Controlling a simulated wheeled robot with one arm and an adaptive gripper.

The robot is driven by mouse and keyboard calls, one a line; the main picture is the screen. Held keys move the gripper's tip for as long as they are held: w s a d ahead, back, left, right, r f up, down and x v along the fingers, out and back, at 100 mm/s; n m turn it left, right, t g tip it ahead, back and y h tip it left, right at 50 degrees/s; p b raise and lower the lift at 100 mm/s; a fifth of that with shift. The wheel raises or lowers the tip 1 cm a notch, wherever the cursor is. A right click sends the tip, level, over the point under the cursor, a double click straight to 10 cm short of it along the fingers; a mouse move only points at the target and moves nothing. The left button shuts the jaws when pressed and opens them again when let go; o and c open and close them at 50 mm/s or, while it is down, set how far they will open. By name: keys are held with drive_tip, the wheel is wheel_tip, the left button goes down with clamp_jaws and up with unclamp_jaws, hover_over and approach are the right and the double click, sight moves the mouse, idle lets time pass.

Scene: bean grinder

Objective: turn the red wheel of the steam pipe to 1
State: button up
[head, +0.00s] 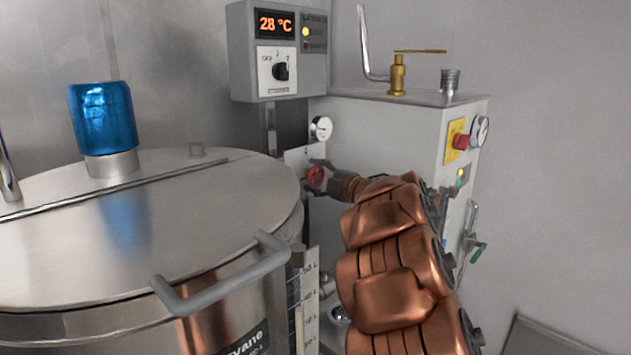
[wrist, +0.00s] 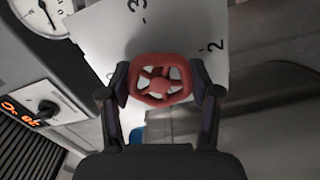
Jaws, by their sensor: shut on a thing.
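The red wheel (head: 316,177) sits in front of a pale scale plate (head: 297,157) on the steam pipe, beside the steel kettle. In the wrist view the red wheel (wrist: 161,80) is between the two fingers of my gripper (wrist: 162,95), which is shut on its rim from both sides. The plate (wrist: 180,35) behind it shows the marks 3 and 2; I see no mark 1. In the head view my gripper (head: 321,176) reaches the wheel from the right, and its fingers partly cover it. I cannot tell which mark the wheel points to.
A round gauge (head: 321,129) is just above the wheel. The large kettle (head: 140,235) with a blue-capped lid fills the left. A control box (head: 279,50) reading 28 °C hangs above. A grey boiler cabinet (head: 385,135) stands behind my arm.

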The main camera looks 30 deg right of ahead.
idle(0.5)
drive_tip(key=o, duration=1.1)
drive_tip(key=shift+o, duration=0.2)
drive_tip(key=v, duration=1.2)
